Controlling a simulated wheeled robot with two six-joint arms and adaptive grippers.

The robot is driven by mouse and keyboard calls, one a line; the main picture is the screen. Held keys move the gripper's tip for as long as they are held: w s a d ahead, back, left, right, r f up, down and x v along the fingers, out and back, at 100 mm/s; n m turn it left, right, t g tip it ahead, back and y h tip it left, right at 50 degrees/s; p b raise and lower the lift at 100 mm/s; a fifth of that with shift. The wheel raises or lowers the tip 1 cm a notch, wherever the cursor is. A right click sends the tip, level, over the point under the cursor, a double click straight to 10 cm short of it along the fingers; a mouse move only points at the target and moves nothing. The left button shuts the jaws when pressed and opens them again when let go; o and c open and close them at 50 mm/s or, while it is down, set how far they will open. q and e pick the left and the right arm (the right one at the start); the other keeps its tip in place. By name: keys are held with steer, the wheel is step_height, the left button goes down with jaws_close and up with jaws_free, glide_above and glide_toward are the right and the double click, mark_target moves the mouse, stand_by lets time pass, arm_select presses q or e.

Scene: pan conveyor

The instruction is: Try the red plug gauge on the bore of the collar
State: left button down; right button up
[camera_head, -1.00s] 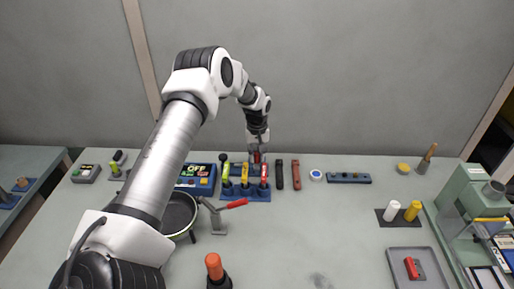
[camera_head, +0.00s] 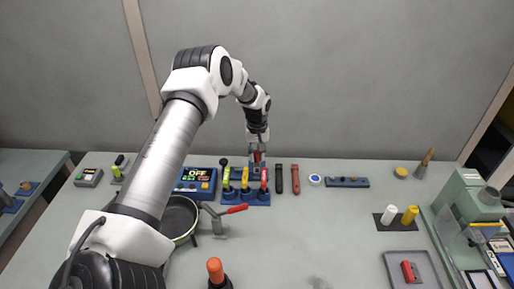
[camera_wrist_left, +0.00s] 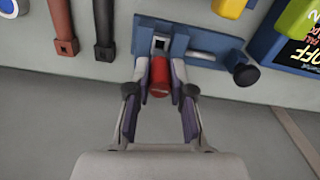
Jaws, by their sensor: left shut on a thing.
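My left gripper (camera_head: 257,153) is at the back of the table. In the left wrist view its two fingers (camera_wrist_left: 160,78) are shut on the red plug gauge (camera_wrist_left: 160,72), a short red cylinder. The gauge also shows as a small red spot in the head view (camera_head: 257,158). Just beyond it in the wrist view is a grey square piece with a dark hole, seemingly the collar (camera_wrist_left: 160,43), on a blue fixture (camera_wrist_left: 178,42). The gauge looks close to it; I cannot tell whether they touch. My right gripper is not in view.
A dark and a red bar (camera_head: 295,180) lie to the right. The middle of the table is clear.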

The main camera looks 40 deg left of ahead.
arm_select(q)
steer(key=shift+r+p, duration=1.75)
steer(key=shift+r, duration=0.5)
steer(key=shift+f, duration=0.1)
